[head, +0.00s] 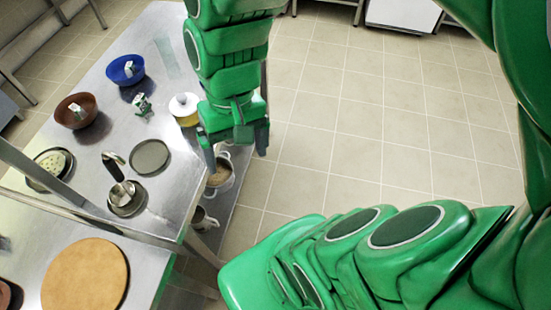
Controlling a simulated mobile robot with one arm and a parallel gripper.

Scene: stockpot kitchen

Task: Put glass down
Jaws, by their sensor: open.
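A faint, see-through, pale greenish shape (168,56) on the steel table (150,200), near its far end, looks like the glass. It is hard to make out, and I cannot tell whether it stands or lies. My gripper (237,152) hangs by the right edge of the table, pointing down. Its two fingers are spread apart with nothing visible between them. It is apart from the glass, to its right and nearer to me in the picture.
A white-lidded yellow jar (184,108) stands just left of my gripper. Tiled floor (370,140) is open at right.

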